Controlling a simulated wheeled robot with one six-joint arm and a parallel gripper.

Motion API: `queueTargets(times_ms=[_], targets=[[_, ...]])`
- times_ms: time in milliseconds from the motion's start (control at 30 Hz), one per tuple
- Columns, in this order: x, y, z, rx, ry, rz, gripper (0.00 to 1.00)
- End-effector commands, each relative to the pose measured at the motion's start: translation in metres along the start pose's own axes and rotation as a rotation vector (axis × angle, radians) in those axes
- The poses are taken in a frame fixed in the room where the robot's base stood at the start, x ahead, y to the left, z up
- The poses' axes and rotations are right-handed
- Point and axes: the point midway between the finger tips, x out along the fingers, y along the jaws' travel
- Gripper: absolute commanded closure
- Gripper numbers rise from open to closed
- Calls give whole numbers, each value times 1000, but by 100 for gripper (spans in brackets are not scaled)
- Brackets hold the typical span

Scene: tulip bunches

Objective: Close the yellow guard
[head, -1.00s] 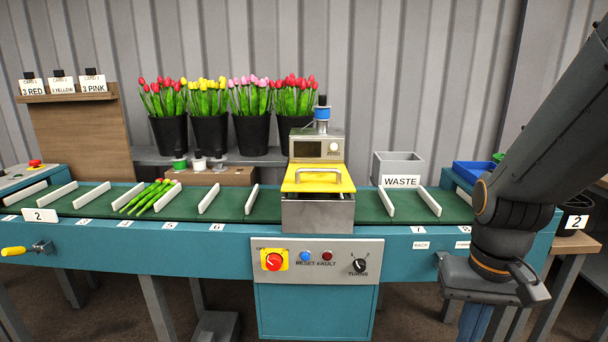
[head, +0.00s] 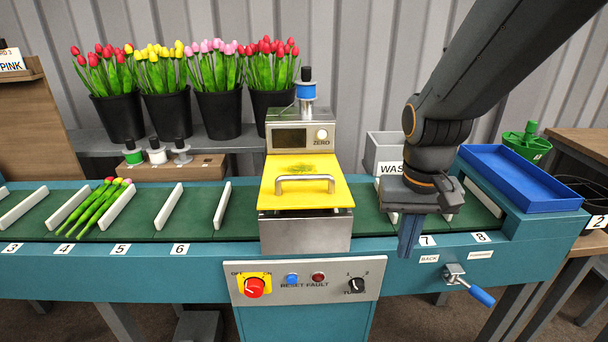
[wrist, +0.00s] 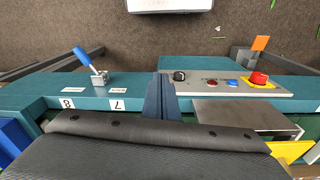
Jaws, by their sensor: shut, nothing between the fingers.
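The yellow guard (head: 274,192) is a flat yellow cover with a grey bar handle (head: 305,178), on the machine in the middle of the head view. It slopes toward me, and a dark gap shows between its front edge and the steel box (head: 305,234). A corner of yellow, likely the guard, shows at the lower right of the wrist view (wrist: 290,150). My gripper (head: 408,240) is shut and empty, pointing down over the conveyor's front edge, to the right of the guard and apart from it. Its blue fingers also show in the wrist view (wrist: 161,98).
A control panel (head: 330,285) with a red knob is below the guard. A crank with a blue handle (head: 481,296) juts out at the right front. A blue tray (head: 520,180) and the grey waste bin (head: 380,150) stand near my arm. Tulips (head: 98,205) lie on the belt at left.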

Motion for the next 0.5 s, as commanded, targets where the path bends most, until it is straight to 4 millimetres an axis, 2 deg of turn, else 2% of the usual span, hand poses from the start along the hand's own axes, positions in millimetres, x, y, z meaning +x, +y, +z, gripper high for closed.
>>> queueTargets(times_ms=[33, 100, 300, 500], targets=[[-27, -14, -7, -22, 16, 1, 100], [-50, -33, -18, -39, 39, 2, 100], [-115, -95, -42, -86, 104, -7, 100], [-168, -155, -53, -122, 160, -28, 100]])
